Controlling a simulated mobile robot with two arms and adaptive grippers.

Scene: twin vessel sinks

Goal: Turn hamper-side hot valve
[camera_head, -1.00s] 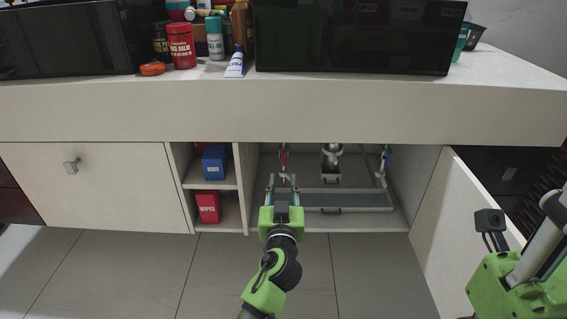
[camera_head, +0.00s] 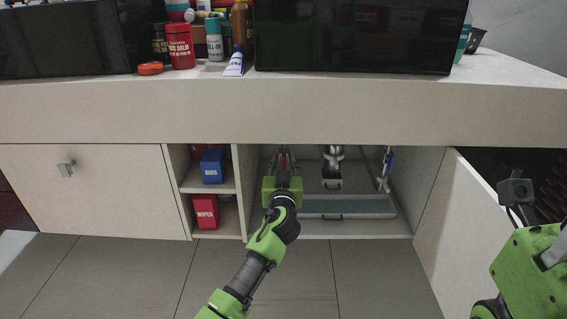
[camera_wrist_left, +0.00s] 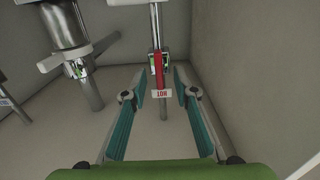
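The hot valve (camera_head: 284,160) with its red handle is on a thin pipe inside the open cabinet under the counter. My left gripper (camera_head: 283,158) reaches into the cabinet. In the left wrist view its teal-padded fingers (camera_wrist_left: 156,95) are spread, with the pipe and tag between their tips and gaps on both sides. Whether the tips are level with the handle in depth is unclear. My right arm shows at the lower right; its fingers are not visible.
A metal drain (camera_head: 332,160) and a blue-handled valve (camera_head: 388,160) are right of the hot valve. A shallow tray (camera_head: 345,207) lies on the cabinet floor. Shelves with boxes (camera_head: 206,212) stand left. An open door (camera_head: 452,230) is on the right. The counter edge (camera_head: 290,115) overhangs.

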